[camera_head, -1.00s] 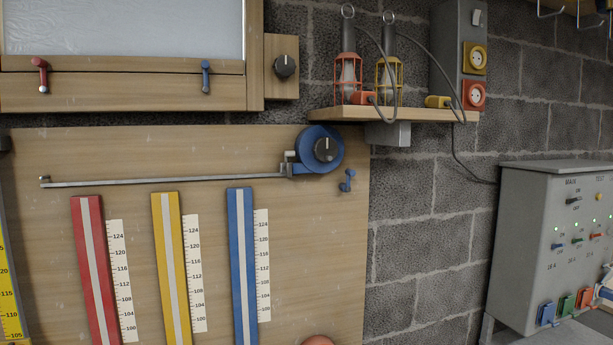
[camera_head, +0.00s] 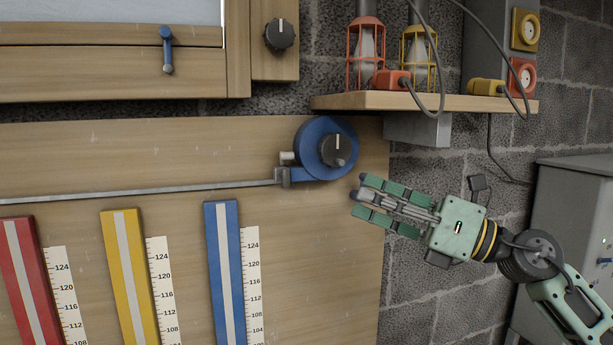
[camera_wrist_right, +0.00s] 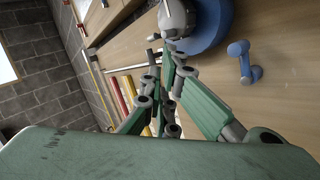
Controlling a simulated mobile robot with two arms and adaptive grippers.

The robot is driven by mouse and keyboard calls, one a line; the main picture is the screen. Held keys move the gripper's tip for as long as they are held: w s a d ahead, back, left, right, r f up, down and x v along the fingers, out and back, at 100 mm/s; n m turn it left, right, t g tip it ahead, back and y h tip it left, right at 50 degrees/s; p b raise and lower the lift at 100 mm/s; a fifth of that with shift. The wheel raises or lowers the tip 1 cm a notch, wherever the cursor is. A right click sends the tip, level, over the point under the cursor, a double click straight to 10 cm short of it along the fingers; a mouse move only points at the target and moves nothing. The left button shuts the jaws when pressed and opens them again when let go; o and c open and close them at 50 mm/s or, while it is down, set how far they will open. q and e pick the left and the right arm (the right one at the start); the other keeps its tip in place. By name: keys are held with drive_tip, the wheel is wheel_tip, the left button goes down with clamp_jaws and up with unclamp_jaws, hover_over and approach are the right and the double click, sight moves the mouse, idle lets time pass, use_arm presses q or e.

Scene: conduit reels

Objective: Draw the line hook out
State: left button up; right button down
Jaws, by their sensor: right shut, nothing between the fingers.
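The blue reel (camera_head: 320,140) with a dark grey knob (camera_head: 337,150) is mounted on the wooden board. A small grey metal block (camera_head: 283,173), possibly the line hook, sits at the reel's lower left, where a thin grey rail (camera_head: 150,190) runs left. In the right wrist view the reel (camera_wrist_right: 210,22) is at the top. My right gripper (camera_head: 366,196) is shut and empty, just right of and below the reel, apart from it. It hides most of a blue lever, which shows in the right wrist view (camera_wrist_right: 243,62). My left gripper is out of view.
Red (camera_head: 28,275), yellow (camera_head: 135,275) and blue (camera_head: 222,270) strips with number scales stand below the rail. A wooden shelf (camera_head: 440,102) with caged lamps juts out above my right gripper. A grey cabinet (camera_head: 560,205) stands at the right.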

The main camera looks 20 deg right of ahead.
drive_tip(key=s+r+n+g+h, duration=0.2)
drive_tip(key=s+r+n, duration=0.1)
drive_tip(key=n, duration=0.1)
drive_tip(key=p, duration=0.9)
approach(290, 178)
drive_tip(key=shift+n, duration=0.3)
drive_tip(key=x, duration=0.6)
drive_tip(key=shift+w+r, duration=0.15)
drive_tip(key=shift+r, duration=0.05)
drive_tip(key=shift+w+a+f, duration=0.1)
drive_tip(key=shift+w+a, duration=0.15)
drive_tip(key=shift+a, duration=0.05)
drive_tip(key=shift+f, duration=0.1)
